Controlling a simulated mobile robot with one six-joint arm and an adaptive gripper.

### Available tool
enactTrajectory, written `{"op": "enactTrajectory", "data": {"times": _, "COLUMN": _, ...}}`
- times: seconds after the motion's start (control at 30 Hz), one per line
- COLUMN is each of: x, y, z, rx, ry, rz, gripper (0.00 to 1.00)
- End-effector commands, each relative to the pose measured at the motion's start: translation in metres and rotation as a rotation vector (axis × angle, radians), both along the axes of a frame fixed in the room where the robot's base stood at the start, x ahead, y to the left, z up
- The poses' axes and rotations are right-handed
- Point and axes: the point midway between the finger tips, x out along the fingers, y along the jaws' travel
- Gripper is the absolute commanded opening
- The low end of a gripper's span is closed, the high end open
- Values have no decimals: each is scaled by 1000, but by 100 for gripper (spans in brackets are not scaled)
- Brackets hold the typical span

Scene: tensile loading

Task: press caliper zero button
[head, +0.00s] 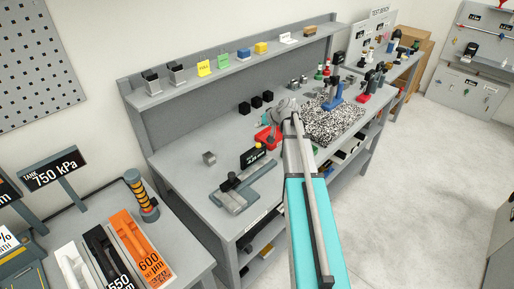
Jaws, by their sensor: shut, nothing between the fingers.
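A grey device with a dark slider, which looks like the caliper (233,197), lies near the front edge of the grey workbench (185,170). A small black display (252,157) with pale text stands just behind it. Its zero button is too small to make out. My arm reaches in from the bottom, and my gripper (271,138) points down over the bench in front of a red object (262,139). The gripper is shut and empty, to the upper right of the caliper and apart from it. Its fingertips are small and hard to see.
A small metal cube (209,158) and several black cubes (256,102) stand on the bench. A speckled mat (338,122) with tools lies to the right. A shelf (215,72) runs behind.

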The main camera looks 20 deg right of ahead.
Motion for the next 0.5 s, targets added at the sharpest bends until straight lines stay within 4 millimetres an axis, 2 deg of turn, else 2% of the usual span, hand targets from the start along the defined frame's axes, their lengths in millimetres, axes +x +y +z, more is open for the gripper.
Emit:
{"op": "enactTrajectory", "data": {"times": 0.03, "x": 0, "y": 0, "z": -8, "rx": 0, "ry": 0, "rz": 0, "gripper": 0}}
{"op": "enactTrajectory", "data": {"times": 0.5, "x": 0, "y": -1, "z": -48, "rx": 0, "ry": 1, "rz": -1, "gripper": 0}}
